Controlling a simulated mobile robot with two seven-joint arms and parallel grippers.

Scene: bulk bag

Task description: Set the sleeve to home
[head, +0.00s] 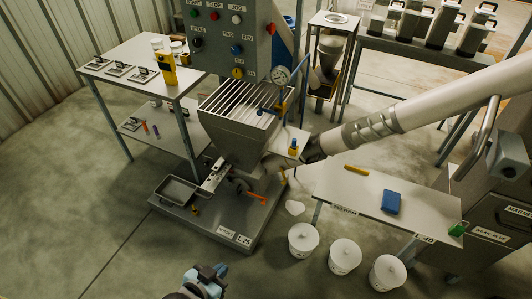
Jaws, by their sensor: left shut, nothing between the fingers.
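A grey banded section, which may be the sleeve (370,128), sits around the lower part of a long pale inclined tube (440,97). I cannot tell its setting from here. The tube's lower end meets the base of a grey hopper (238,132) with a slatted grate on top. An orange handle (257,197) shows low beside the hopper outlet. My left gripper (212,275) is at the bottom edge, shut and empty, well apart from the hopper and tube. My right gripper is not in view.
A control panel (232,38) stands behind the hopper. Floor at lower left is clear.

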